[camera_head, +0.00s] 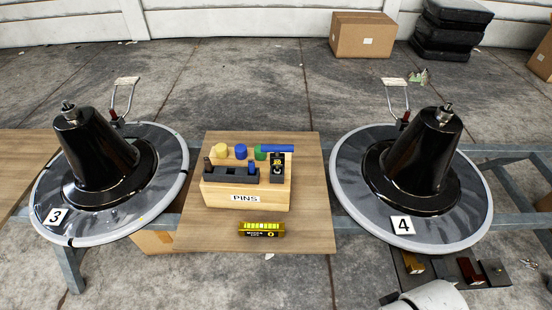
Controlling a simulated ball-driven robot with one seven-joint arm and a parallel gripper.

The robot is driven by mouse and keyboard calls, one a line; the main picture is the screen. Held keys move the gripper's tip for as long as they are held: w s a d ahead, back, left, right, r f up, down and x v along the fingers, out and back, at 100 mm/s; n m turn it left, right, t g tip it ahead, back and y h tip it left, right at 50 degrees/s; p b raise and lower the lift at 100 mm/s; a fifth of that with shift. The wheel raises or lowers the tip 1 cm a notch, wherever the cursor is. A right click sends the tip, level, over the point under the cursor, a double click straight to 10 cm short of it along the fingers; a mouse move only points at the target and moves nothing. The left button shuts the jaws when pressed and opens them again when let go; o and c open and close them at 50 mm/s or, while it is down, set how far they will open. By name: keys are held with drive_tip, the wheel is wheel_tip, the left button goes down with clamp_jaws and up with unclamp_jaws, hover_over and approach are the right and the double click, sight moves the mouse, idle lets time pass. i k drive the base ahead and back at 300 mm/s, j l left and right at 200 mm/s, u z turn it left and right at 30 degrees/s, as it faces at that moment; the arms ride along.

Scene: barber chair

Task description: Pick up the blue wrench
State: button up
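No shape that I can clearly call a wrench shows in the head view. A smaller upright blue piece (252,168) stands in the box's dark front slot. I cannot tell whether either is the blue wrench. A white rounded part, probably of my arm, enters at the bottom right edge. My gripper's fingers are not in view.
A black-and-yellow level (262,229) lies in front of the box on the wooden board (310,215). Round chair bases marked 3 (55,216) and 4 (403,226) flank it, with tall black cones. Small blocks (470,270) sit low right. A cardboard box (362,35) stands behind.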

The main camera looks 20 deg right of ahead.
sight(277, 159)
drive_tip(key=i+l+u, duration=0.35)
drive_tip(key=l, duration=0.3)
drive_tip(key=i+l+u, duration=0.15)
drive_tip(key=i+l, duration=0.15)
drive_tip(key=i+l+u, duration=0.15)
drive_tip(key=l, duration=0.3)
